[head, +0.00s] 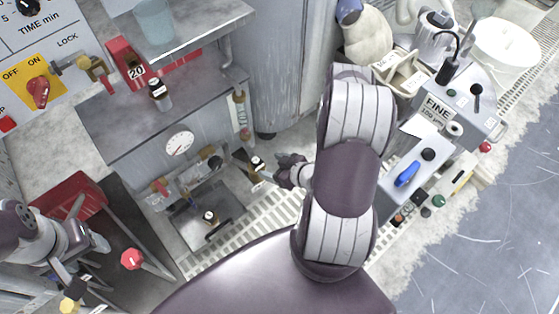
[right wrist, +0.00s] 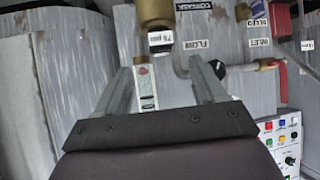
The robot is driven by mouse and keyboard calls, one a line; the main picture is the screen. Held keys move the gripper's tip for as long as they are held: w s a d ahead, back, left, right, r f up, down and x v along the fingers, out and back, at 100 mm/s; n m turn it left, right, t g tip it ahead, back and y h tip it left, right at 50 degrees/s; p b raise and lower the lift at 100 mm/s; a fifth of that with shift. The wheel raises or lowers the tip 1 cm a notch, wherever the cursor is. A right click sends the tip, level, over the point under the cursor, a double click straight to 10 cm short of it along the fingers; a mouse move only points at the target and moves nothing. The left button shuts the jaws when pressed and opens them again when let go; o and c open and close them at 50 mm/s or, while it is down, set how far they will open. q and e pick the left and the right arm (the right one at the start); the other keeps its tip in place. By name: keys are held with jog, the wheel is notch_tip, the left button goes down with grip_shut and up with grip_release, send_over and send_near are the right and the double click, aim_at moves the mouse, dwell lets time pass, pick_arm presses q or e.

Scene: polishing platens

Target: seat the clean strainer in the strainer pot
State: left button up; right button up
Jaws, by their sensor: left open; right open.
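I cannot make out the clean strainer for certain in either view. A brass fitting (right wrist: 155,12) with a white tag hangs at the top of the right wrist view; I cannot tell whether it is the strainer pot. My right gripper (right wrist: 160,82) is open and empty, its two fingers pointing towards the grey panel below that fitting. In the head view my right gripper (head: 285,172) is small and partly hidden by its own arm. My left gripper (head: 80,282) is open at the lower left, close to a small yellow-brass piece (head: 69,304); whether they touch is unclear.
Pipes and a valve (right wrist: 265,64) line the panel's right side.

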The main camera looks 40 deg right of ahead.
pick_arm(q)
jog(key=shift+r+p, duration=0.45)
jog(key=shift+r, duration=0.4)
pick_arm(e)
jog(key=v, duration=0.3)
jog(key=shift+s+r, duration=0.15)
jog(key=shift+s, duration=0.15)
